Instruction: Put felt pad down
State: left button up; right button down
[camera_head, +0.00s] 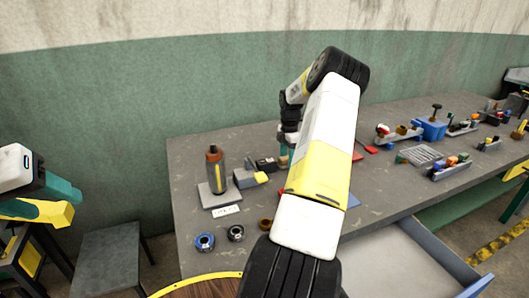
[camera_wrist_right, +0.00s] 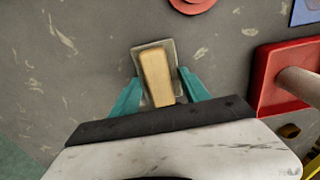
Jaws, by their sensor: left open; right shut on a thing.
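The felt pad (camera_wrist_right: 156,74) shows in the right wrist view as a tan block over a thin greyish rectangular base. My right gripper (camera_wrist_right: 160,85) is shut on it, with one teal finger at each side. The pad is over the grey tabletop (camera_wrist_right: 75,85); I cannot tell whether it touches. In the head view my right arm hides the pad and most of that gripper. My left gripper (camera_head: 58,190) is open and empty at the left edge of the head view, away from the table.
A brown-topped bottle (camera_head: 217,170) and two rings (camera_head: 204,242) stand at the table's left. A stool (camera_head: 108,260) is beside the table.

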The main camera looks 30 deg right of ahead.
jog(key=shift+f, duration=0.1)
jog(key=c, duration=0.5)
grip_release()
